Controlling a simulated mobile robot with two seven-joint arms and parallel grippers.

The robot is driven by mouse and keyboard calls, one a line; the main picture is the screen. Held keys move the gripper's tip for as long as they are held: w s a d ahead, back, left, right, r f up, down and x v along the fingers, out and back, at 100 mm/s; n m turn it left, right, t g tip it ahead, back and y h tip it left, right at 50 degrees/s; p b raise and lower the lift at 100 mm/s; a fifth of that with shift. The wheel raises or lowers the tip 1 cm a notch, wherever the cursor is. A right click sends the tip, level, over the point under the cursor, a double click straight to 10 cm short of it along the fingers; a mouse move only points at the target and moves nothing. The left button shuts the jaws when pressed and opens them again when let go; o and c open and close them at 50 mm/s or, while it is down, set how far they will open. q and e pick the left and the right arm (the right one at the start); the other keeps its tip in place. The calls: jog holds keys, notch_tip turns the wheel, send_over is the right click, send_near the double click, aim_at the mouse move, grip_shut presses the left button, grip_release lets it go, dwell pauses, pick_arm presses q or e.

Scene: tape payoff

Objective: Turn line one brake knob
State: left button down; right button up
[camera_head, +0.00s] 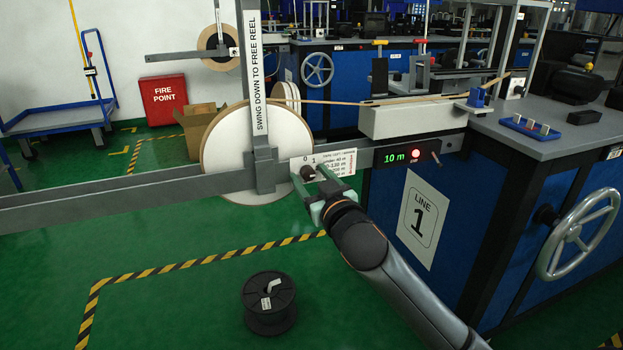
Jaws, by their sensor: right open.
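The brake knob (307,172) is a small dark reddish knob on a white plate (333,160) marked 0 and 1, mounted on the grey bar beside the large tape reel (221,151). My right gripper (311,184) is at the plate with its green fingers apart. The fingers reach up on either side of the knob in the picture; whether they touch it I cannot tell. The right finger and the arm come in from the lower right. The LINE 1 sign (417,219) is on the blue cabinet. My left gripper is not in view.
A white upright bar (259,75) reading "SWING DOWN TO FREE REEL" stands in front of the reel. A display (405,156) reads 10 m beside a red lamp. A black spool (269,302) lies on the green floor. A handwheel (578,235) sticks out at right.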

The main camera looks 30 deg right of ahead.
grip_shut()
dwell(0.4)
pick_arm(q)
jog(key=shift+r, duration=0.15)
pick_arm(e)
jog(key=shift+r+n+p, duration=0.15)
jog(key=shift+n+p, duration=0.35)
jog(key=shift+p, duration=0.25)
jog(key=n+p, duration=0.5)
jog(key=p, duration=0.1)
pick_arm(q)
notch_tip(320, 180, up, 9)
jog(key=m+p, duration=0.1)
jog(key=p, duration=0.1)
pick_arm(e)
jog(key=shift+n, duration=0.9)
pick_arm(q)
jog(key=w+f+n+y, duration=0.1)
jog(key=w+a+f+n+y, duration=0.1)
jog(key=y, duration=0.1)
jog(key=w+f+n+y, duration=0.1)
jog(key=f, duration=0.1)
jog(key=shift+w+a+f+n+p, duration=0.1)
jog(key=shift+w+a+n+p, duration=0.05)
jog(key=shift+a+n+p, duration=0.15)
pick_arm(e)
jog(key=shift+n, duration=0.6)
